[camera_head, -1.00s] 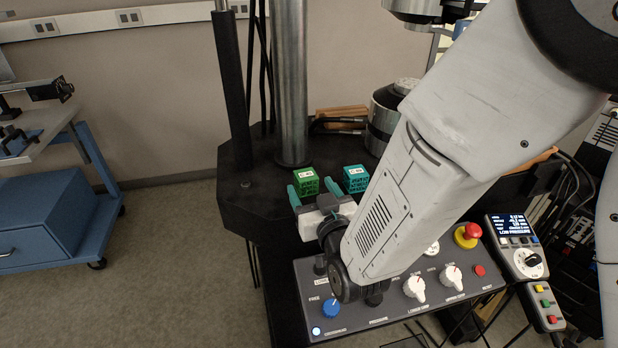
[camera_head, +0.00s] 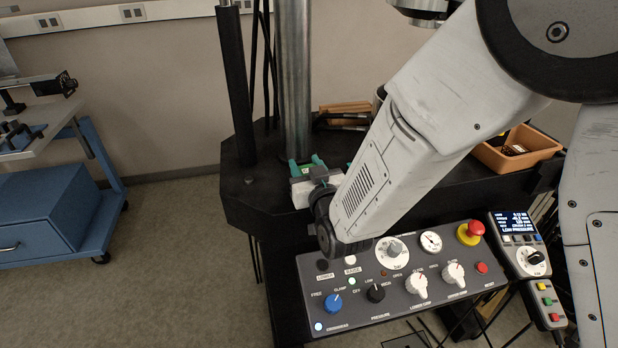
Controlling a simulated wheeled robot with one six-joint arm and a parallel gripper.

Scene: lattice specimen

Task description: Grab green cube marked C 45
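The green cube (camera_head: 306,168) stands on the black machine base, just in front of the metal column. Only a small part of it shows, and its label cannot be read. My gripper (camera_head: 305,163) is at the cube, with its green fingers apart, one to each side of it. The gripper's pale body hides most of the cube, so I cannot tell whether the fingers touch it. The teal cube (camera_head: 348,166) is almost wholly hidden behind my wrist, to the right.
The metal column (camera_head: 295,80) and a black post (camera_head: 236,90) rise close behind the gripper. A control panel (camera_head: 400,280) with knobs and a red button lies below my arm. An orange bin (camera_head: 515,150) stands at the right. A blue cart (camera_head: 50,215) is at the left.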

